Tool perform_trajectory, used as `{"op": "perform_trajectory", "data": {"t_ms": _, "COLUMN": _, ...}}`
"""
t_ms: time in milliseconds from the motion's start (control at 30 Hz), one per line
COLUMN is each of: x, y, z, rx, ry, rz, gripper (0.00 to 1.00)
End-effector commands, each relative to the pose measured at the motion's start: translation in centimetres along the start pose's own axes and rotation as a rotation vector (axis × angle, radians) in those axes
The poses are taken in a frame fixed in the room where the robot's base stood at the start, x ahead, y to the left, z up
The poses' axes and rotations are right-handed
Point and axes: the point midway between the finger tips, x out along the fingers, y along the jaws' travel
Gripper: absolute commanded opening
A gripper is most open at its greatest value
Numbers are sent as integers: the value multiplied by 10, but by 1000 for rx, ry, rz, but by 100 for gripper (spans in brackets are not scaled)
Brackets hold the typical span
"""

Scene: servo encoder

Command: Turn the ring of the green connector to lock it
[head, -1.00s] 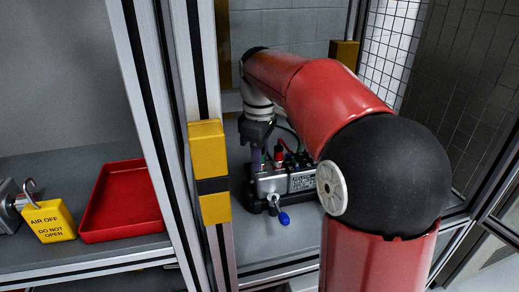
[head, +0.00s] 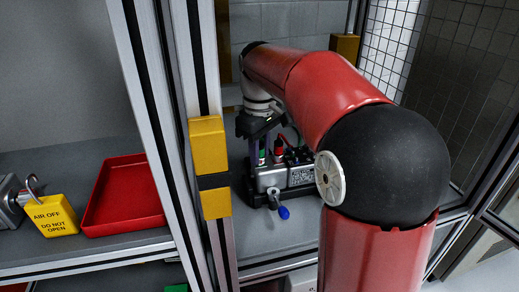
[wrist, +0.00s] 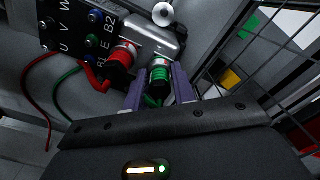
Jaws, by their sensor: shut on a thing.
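The green connector (wrist: 158,77) shows in the wrist view between the two purple fingers of my gripper (wrist: 158,92), which is shut on it. The connector's ring is green and ribbed, and a green cable runs from its near end. It sits at the metal body of the servo unit (wrist: 150,40). In the head view my gripper (head: 261,148) reaches down at the left end of the servo unit (head: 285,175), with a bit of green between the fingers. How far the ring is turned cannot be told.
A red connector (wrist: 124,57) with a red cable stands close to the left of the green one. A terminal plate (wrist: 80,30) with lettered posts lies beyond it. A blue-tipped lever (head: 283,212) juts from the unit's front. A yellow-banded frame post (head: 209,160) stands just left.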

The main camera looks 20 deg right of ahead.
Motion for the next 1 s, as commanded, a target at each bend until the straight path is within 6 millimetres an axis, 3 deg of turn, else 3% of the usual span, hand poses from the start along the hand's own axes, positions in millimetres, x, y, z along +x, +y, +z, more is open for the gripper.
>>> {"op": "perform_trajectory", "data": {"t_ms": 67, "x": -1, "y": 0, "z": 0, "rx": 1, "ry": 1, "rz": 1, "gripper": 3}}
{"op": "perform_trajectory", "data": {"t_ms": 100, "x": -1, "y": 0, "z": 0, "rx": 1, "ry": 1, "rz": 1, "gripper": 30}}
{"op": "perform_trajectory", "data": {"t_ms": 267, "x": 0, "y": 0, "z": 0, "rx": 0, "ry": 1, "rz": 1, "gripper": 49}}
{"op": "perform_trajectory", "data": {"t_ms": 567, "x": -3, "y": 0, "z": 0, "rx": -1, "ry": 1, "rz": 1, "gripper": 49}}
{"op": "perform_trajectory", "data": {"t_ms": 1000, "x": -68, "y": 0, "z": -1, "rx": -1, "ry": 1, "rz": 1, "gripper": 49}}
